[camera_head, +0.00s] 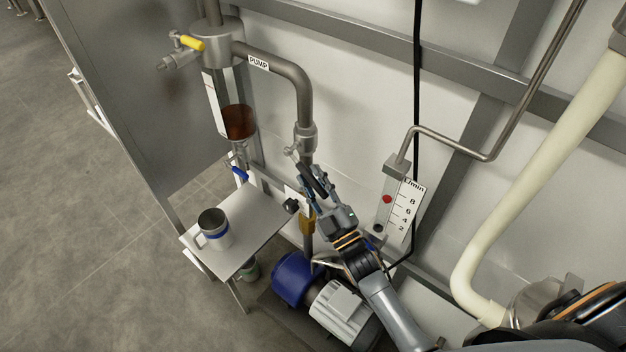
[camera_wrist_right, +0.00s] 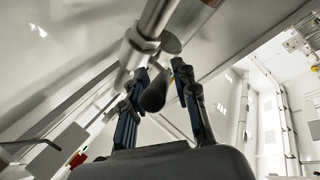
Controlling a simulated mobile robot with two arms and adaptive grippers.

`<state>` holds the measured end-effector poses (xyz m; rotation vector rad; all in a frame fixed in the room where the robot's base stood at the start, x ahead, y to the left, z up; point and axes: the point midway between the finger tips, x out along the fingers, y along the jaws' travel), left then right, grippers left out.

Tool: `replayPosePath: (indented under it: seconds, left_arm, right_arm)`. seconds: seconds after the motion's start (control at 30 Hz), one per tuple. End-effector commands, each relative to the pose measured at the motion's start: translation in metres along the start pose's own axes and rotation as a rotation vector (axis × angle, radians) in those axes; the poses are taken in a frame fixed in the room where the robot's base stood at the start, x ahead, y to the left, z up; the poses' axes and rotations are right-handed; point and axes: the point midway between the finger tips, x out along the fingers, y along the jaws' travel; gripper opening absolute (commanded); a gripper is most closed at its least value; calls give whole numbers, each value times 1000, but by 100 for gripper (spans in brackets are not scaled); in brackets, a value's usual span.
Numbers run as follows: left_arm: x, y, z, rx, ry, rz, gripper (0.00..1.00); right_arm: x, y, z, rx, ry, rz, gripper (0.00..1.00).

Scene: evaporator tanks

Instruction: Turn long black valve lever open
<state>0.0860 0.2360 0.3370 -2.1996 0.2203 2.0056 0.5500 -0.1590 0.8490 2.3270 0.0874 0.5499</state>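The long black valve lever (camera_head: 319,182) hangs down at a slant from the valve (camera_head: 299,149) on the steel pipe labelled PUMP. My right gripper (camera_head: 314,187) reaches up to it from the lower right, with its fingers on either side of the lever and partly hiding it. In the right wrist view, the lever's dark rounded end (camera_wrist_right: 155,93) lies between the two blue-and-grey fingers of the right gripper (camera_wrist_right: 162,82). It is nearer the left finger, and a gap shows to the right finger. I cannot tell whether the left finger touches it. My left gripper is not in view.
A small metal table (camera_head: 258,228) with a mug (camera_head: 214,230) stands left of the gripper. A blue pump (camera_head: 294,278) is below. A flow gauge (camera_head: 388,200) stands close on the right. A yellow-handled valve (camera_head: 192,43) and a blue-handled one (camera_head: 240,173) are at the left.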

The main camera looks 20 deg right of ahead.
Motion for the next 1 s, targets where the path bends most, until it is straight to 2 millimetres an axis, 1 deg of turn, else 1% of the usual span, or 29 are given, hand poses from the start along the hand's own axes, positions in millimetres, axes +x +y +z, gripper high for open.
replayPosePath:
  seconds: [0.3, 0.37, 0.43, 0.57, 0.8, 0.9, 1.0]
  left_arm:
    - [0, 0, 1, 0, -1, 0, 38]
    - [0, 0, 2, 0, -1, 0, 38]
    - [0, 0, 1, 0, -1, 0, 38]
    - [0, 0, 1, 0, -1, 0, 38]
    - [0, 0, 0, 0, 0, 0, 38]
    - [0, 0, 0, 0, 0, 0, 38]
    - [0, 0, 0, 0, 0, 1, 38]
  right_arm:
    - [-1, 0, 0, 0, 1, 0, 40]
    - [-3, 0, 0, 0, 1, 0, 40]
    - [-10, 0, 0, 0, 0, -1, 40]
    - [-32, -1, 0, 0, -2, -2, 40]
    - [-84, 0, 1, 0, -3, -2, 40]
    - [-101, 0, 0, 0, -1, -2, 40]
    - [-112, 0, 0, 0, -1, -1, 40]
